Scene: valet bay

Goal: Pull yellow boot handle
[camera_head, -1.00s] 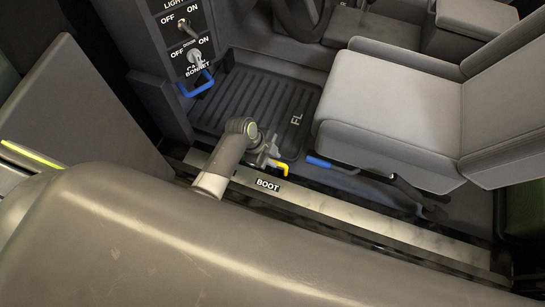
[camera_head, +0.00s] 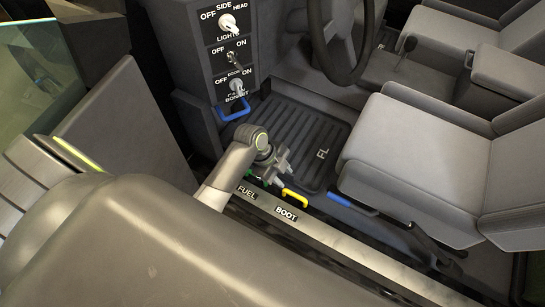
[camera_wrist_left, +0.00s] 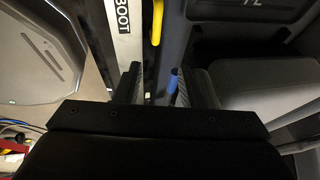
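The yellow boot handle (camera_head: 295,198) sits on the door sill beside the BOOT label (camera_head: 286,214). In the left wrist view the yellow handle (camera_wrist_left: 157,20) shows at the top, beyond my fingertips. My left gripper (camera_head: 277,174) is just above and to the left of the handle in the head view. In the wrist view its two dark fingers (camera_wrist_left: 160,88) stand apart with nothing held between them. The handle appears apart from the fingers. My right gripper is not in view.
A green handle (camera_head: 251,178) by the FUEL label (camera_head: 246,193) is close to my left gripper. A blue lever (camera_head: 350,204) lies beside the front seat (camera_head: 410,160). The blue bonnet handle (camera_head: 232,111) is below the switch panel. The ribbed floor mat (camera_head: 290,130) is clear.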

